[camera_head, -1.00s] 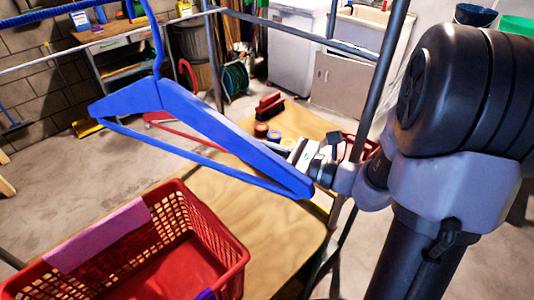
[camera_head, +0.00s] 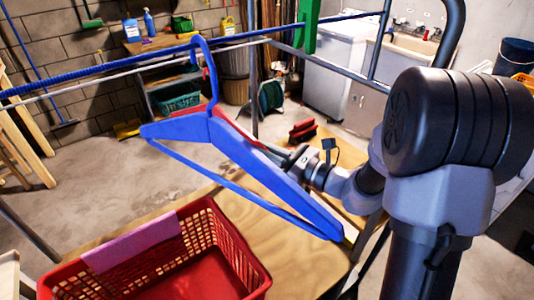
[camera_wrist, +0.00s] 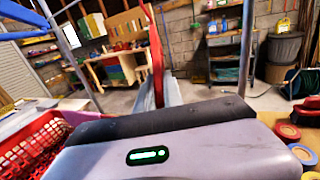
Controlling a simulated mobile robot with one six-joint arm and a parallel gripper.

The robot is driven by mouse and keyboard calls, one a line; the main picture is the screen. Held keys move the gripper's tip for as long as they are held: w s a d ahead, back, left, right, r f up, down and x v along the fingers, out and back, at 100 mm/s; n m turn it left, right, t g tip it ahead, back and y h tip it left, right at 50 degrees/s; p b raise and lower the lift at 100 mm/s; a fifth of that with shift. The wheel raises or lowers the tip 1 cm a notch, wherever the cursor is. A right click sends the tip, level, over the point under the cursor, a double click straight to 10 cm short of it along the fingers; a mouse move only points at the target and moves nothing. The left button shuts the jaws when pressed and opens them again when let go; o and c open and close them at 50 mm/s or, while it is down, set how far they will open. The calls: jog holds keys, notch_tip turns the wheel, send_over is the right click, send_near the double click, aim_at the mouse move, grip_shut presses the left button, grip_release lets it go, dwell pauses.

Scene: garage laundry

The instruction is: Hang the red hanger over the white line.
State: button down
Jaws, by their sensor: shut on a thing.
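The red hanger (camera_head: 234,122) is mostly hidden behind the blue hanger in the head view; a strip of its shoulder shows. In the wrist view the red hanger (camera_wrist: 155,50) stands edge-on between my jaws. My gripper (camera_head: 288,158) is shut on its right arm. The white line (camera_head: 60,89) runs across the upper left, just below the blue line in the picture. The red hook is largely hidden, so I cannot tell whether it touches the white line.
A blue hanger (camera_head: 245,150) hangs from the blue line (camera_head: 120,66), in front of the red one. Below stand a wooden table (camera_head: 300,235) and a red basket (camera_head: 215,240) with a purple cloth (camera_head: 130,243).

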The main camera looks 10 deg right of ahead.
notch_tip(320, 180, up, 8)
jog(key=p, duration=0.6)
jog(key=shift+r, duration=0.1)
jog(key=w+f+b, duration=0.2)
jog(key=f, duration=0.1)
jog(key=w+a+f+b, duration=0.1)
jog(key=shift+a+f, duration=0.1)
jog(key=shift+f, duration=0.2)
jog(key=c, duration=1.4)
grip_release()
